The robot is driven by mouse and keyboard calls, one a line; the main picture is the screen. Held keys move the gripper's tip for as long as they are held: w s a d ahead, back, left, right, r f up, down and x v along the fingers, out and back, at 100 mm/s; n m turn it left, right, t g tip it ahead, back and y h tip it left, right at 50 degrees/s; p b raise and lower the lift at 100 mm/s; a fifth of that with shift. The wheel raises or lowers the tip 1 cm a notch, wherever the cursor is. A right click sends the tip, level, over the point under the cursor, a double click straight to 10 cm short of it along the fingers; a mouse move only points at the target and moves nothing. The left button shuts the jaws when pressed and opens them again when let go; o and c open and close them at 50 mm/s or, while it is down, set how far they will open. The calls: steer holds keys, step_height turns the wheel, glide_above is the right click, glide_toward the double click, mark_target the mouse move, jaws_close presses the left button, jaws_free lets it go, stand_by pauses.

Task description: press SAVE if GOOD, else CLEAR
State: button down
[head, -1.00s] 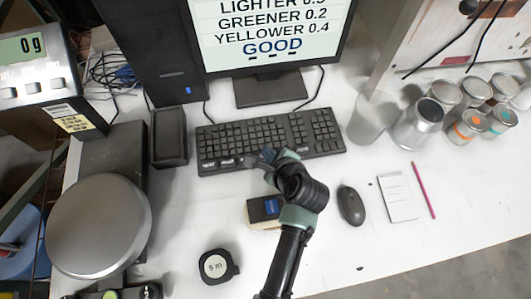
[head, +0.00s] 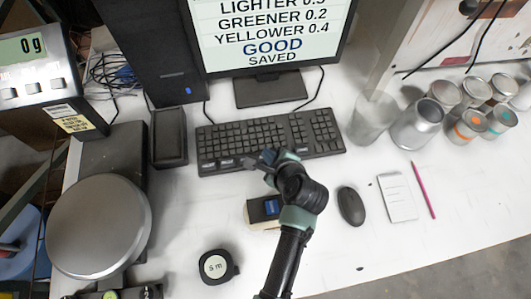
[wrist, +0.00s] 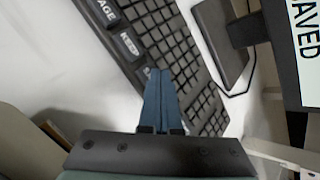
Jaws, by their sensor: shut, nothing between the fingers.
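The monitor (head: 270,38) reads LIGHTER, GREENER 0.2, YELLOWER 0.4, then GOOD in blue with SAVED below it. Part of its screen shows SAVED at the right of the wrist view (wrist: 305,45). The black keyboard (head: 225,135) lies in front of the monitor. Large labelled keys run along its front row; in the wrist view (wrist: 130,43) one label reads roughly KEEP and another ends in AGE. My gripper (head: 258,160) is shut and empty at the keyboard's front row. Its blue fingertips (wrist: 158,73) hide the keys beneath them, so I cannot tell whether they touch.
A mouse (head: 351,206), notepad (head: 397,198) and pink pencil (head: 423,190) lie to the right. A scale (head: 98,222) stands left; several cans and a clear cup (head: 373,118) stand right.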

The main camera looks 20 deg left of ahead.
steer(key=shift+r+p, duration=0.7)
steer(key=shift+p, duration=0.05)
step_height(320, 180, up, 5)
steer(key=p, duration=0.5)
stand_by(0.7)
